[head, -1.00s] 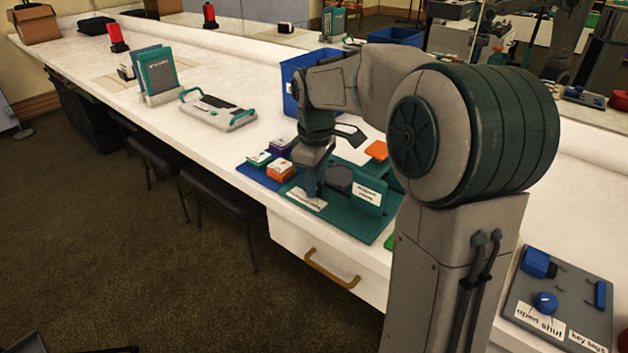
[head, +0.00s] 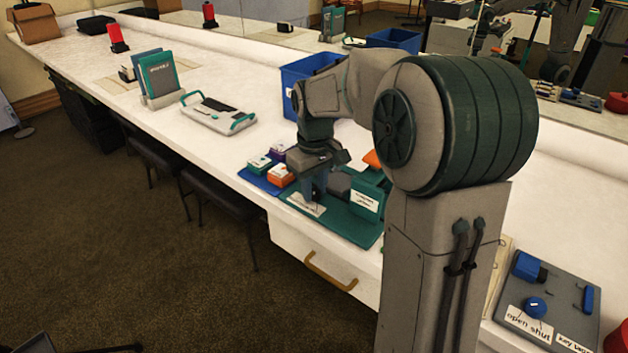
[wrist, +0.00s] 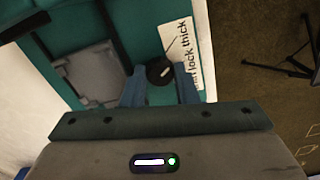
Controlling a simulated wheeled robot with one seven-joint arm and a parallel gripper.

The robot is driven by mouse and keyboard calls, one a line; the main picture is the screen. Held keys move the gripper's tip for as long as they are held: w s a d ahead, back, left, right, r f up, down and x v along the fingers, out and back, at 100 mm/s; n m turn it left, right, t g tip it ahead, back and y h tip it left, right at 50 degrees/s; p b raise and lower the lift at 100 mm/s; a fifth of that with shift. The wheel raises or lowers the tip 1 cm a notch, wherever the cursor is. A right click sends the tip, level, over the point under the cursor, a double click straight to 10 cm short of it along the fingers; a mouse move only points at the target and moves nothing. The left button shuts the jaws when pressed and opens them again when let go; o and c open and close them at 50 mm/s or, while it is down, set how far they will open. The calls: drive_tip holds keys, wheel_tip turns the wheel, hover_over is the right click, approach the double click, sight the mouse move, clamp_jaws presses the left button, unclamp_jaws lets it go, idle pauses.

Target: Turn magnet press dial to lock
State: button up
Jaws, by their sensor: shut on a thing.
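The magnet press is a teal base (head: 345,229) with a teal upright block that bears a label (head: 365,201); a grey plate (wrist: 85,70) on it shows in the wrist view. Its small black dial (wrist: 159,71) has a pale mark and sits beside a white label (wrist: 183,55) reading "lock" and "thick", its other end partly hidden. My gripper (wrist: 160,78) points down with its blue fingers on either side of the dial, shut on it. In the head view my gripper (head: 313,193) stands over the white label and hides the dial.
Small boxes, including an orange one (head: 281,176), sit on a blue mat left of the press. A blue bin (head: 306,75) stands behind. A grey panel with a blue knob (head: 535,307) lies at right. A drawer handle (head: 329,272) juts out below.

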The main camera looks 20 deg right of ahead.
sight(314, 191)
drive_tip(key=m+p, duration=0.2)
drive_tip(key=m, duration=0.4)
drive_tip(key=shift+a, duration=0.1)
drive_tip(key=shift+m, duration=0.3)
idle(0.3)
drive_tip(key=o, duration=0.7)
wheel_tip(314, 191, up, 14)
drive_tip(key=p, duration=0.3)
drive_tip(key=shift+f, duration=0.1)
